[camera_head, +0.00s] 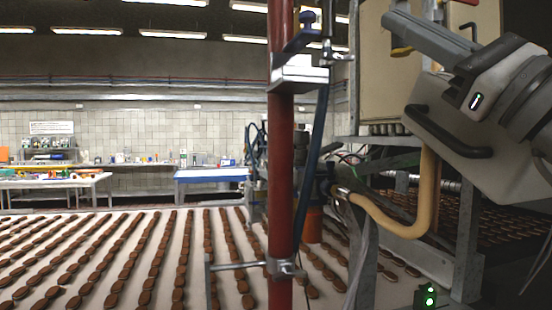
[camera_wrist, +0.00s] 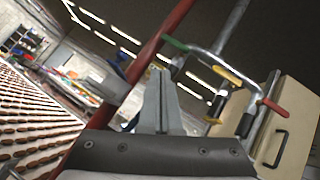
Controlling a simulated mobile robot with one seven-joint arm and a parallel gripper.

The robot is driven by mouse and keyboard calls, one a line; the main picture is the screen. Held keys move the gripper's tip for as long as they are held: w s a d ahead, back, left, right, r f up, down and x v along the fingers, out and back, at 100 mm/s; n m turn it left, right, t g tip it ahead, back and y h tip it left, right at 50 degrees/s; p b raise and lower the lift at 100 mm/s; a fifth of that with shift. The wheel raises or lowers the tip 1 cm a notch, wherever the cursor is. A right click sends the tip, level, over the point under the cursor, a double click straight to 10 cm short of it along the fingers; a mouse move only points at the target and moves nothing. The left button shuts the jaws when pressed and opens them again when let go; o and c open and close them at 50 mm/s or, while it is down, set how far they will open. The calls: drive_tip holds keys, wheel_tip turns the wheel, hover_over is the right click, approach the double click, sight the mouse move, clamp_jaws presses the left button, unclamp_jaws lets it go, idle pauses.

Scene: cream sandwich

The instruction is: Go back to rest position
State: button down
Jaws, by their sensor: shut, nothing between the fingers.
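My gripper (camera_head: 394,24) is at the upper right of the head view. Its grey fingers point left and slightly up, and they are shut with nothing held. In the wrist view my gripper (camera_wrist: 160,72) shows its two fingers pressed together, pointing up toward the ceiling lights. The fingertips appear in front of the cream cabinet (camera_head: 375,88) in the head view; I cannot tell the gap between them.
A red vertical pole (camera_head: 281,170) with clamps stands left of my gripper. A beige hose (camera_head: 395,222) and metal frame (camera_head: 468,235) are below. Rows of brown biscuits lie on a wide pale conveyor (camera_head: 140,248). A blue table (camera_head: 210,174) stands behind.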

drive_tip(key=w+a+f+n+g+h+p, duration=0.1)
drive_tip(key=a+f+n+g+h+p, duration=0.1)
drive_tip(key=a+f+n+g, duration=0.55)
drive_tip(key=w+a+f+n+g+h+p, duration=0.2)
drive_tip(key=a+f+n+p, duration=0.15)
drive_tip(key=f, duration=0.75)
drive_tip(key=s+d+f+n+g+h+p, duration=0.2)
drive_tip(key=s+d+f+n+h, duration=0.1)
drive_tip(key=f, duration=0.6)
drive_tip(key=s+d+f+n+g+h+p, duration=0.2)
drive_tip(key=s+d+f+n+g+h, duration=0.1)
drive_tip(key=f+n+h, duration=0.4)
wheel_tip(320, 180, down, 4)
drive_tip(key=shift+s+d+r+g+h+p, duration=0.3)
drive_tip(key=shift+d+h, duration=0.2)
drive_tip(key=shift+d, duration=0.4)
drive_tip(key=shift+w, duration=0.1)
